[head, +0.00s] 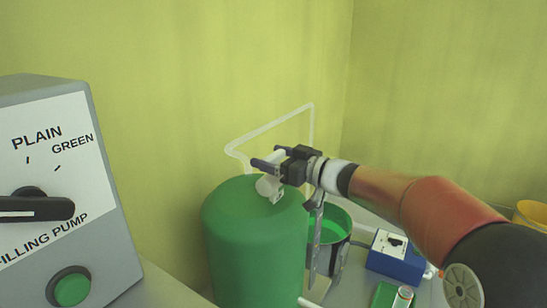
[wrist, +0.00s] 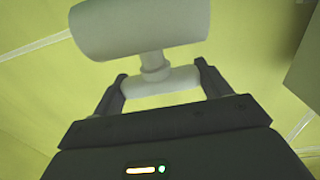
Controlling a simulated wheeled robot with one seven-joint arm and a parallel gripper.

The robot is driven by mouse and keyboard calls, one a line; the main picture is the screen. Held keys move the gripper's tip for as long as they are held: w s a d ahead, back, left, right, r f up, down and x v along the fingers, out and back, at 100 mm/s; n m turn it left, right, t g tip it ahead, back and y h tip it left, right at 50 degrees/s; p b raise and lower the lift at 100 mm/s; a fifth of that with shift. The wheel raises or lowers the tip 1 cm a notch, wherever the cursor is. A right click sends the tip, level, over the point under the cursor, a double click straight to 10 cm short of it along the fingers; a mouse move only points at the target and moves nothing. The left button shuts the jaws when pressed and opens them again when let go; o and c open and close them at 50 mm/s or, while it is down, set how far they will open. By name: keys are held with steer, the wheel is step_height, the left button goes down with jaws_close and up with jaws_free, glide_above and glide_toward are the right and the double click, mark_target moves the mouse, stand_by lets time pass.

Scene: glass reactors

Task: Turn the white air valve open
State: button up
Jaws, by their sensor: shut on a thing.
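The white air valve (head: 268,188) sits on top of the green tank (head: 250,235) in the head view. In the wrist view its thick white cylinder body (wrist: 140,28) lies across the top, and a short stem leads to its white handle (wrist: 160,82). My gripper (wrist: 160,85) is shut on that handle, with one dark finger at each end of it. In the head view my gripper (head: 268,160) is at the valve from the right, above the tank. The fingers partly hide the valve there.
A grey control box (head: 100,130) with a black knob and green button stands at the left. A green container (head: 332,222) stands behind the tank's right side. A blue box (head: 395,262) lies further right. A pale tube (head: 275,122) runs along the yellow wall.

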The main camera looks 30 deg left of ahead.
steer(key=shift+n+g, duration=0.4)
steer(key=shift+g, duration=0.3)
steer(key=o, duration=1)
steer(key=d, duration=0.7)
steer(key=shift+s+d+b, duration=0.25)
steer(key=shift+d+b, duration=0.1)
steer(key=shift+d, duration=0.05)
